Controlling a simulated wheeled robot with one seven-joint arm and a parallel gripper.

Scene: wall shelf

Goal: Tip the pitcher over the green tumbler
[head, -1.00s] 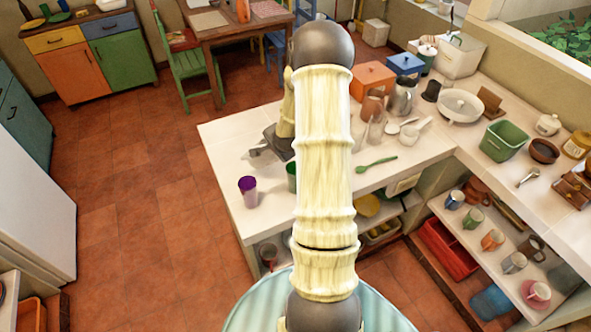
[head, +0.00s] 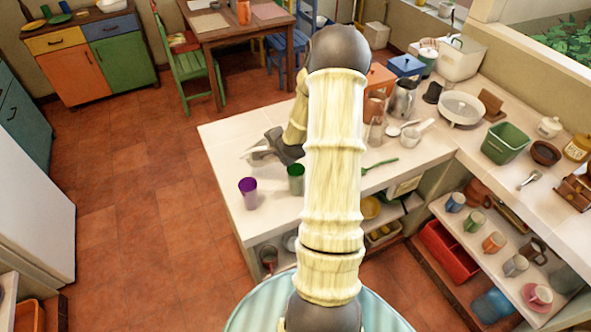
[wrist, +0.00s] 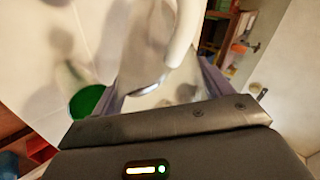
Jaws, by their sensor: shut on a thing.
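My gripper (wrist: 163,85) is shut on the pitcher, with a finger on each side of it. The pitcher (wrist: 148,45) is pale and glossy with a curved white handle; in the head view its pale body (head: 260,152) shows left of my gripper (head: 278,148), over the counter. Its exact tilt is hard to tell. The green tumbler (head: 296,179) stands upright on the counter, just in front of my gripper and left of my arm. In the wrist view the green tumbler (wrist: 88,102) is at the left, beside the left finger and apart from the pitcher.
A purple tumbler (head: 248,192) stands on the counter left of the green one. Glassware, a metal jug (head: 402,98) and an orange box (head: 379,79) stand farther back. The counter's left edge is near.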

